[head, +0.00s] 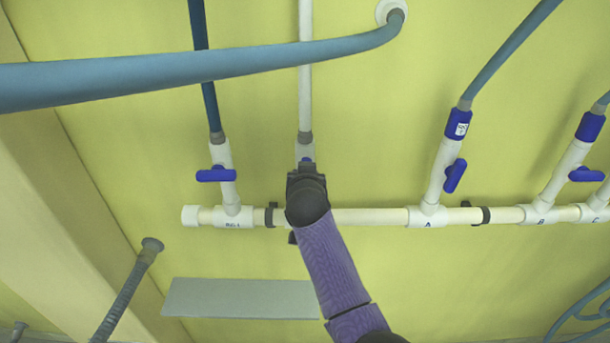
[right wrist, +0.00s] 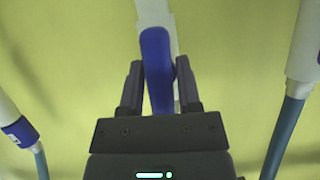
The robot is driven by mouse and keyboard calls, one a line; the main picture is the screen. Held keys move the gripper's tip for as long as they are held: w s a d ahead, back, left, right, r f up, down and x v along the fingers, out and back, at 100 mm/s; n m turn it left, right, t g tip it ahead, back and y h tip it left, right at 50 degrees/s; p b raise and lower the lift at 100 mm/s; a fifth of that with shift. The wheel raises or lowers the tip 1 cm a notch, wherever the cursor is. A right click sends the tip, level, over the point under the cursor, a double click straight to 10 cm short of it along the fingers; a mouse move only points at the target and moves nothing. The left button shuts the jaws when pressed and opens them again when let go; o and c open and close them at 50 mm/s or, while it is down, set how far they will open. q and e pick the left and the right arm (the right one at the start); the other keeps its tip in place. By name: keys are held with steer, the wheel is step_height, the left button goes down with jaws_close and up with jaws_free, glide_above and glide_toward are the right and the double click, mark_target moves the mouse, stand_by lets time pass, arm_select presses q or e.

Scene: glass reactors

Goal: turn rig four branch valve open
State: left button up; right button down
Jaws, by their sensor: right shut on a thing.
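A white branch (head: 305,150) rises from the horizontal white pipe and carries a valve mostly hidden behind my right gripper (head: 306,168). In the right wrist view, the valve's blue handle (right wrist: 157,62) stands between the two dark fingers of my right gripper (right wrist: 160,88), which is shut on it. The handle lies roughly along the white branch (right wrist: 153,12) behind it. I cannot read a label on this branch, since my arm covers its foot. My left gripper is not in view.
The white pipe (head: 370,216) also carries a left branch with a crosswise blue handle (head: 216,174), and branches A, B and C to the right. A thick blue hose (head: 200,68) crosses above. A grey panel (head: 240,298) lies below.

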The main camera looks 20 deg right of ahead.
steer(key=shift+f, duration=0.1)
steer(key=shift+c, duration=2.2)
jaws_free()
steer(key=b+v, duration=0.1)
steer(key=v, duration=0.6)
steer(key=shift+s, duration=0.2)
